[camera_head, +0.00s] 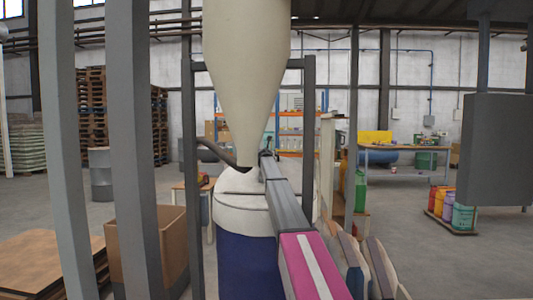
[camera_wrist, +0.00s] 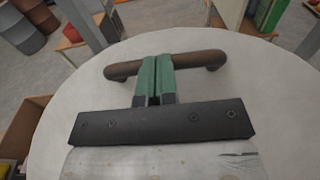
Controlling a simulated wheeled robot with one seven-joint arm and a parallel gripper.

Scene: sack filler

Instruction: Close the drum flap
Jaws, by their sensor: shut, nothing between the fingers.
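The drum (camera_head: 247,265) has a dark blue body and a white upper part, and it stands below the cone of the filler. Its pale flap (camera_head: 236,184) is on top, partly hidden by my arm; I cannot tell how far open it stands. In the wrist view a pale, round-edged surface (camera_wrist: 75,108), which looks like the flap, carries a brown bar handle (camera_wrist: 205,59). My gripper (camera_wrist: 154,62) has its green fingers shut together, overlapping the middle of the handle in the picture. The handle is not between them; contact is unclear.
The beige filler cone (camera_head: 246,80) hangs close above the drum. Grey posts (camera_head: 137,150) stand at the left, near a cardboard box (camera_head: 150,245). A dark grey box (camera_head: 497,150) hangs at the right. Open floor (camera_head: 420,255) lies right of the drum.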

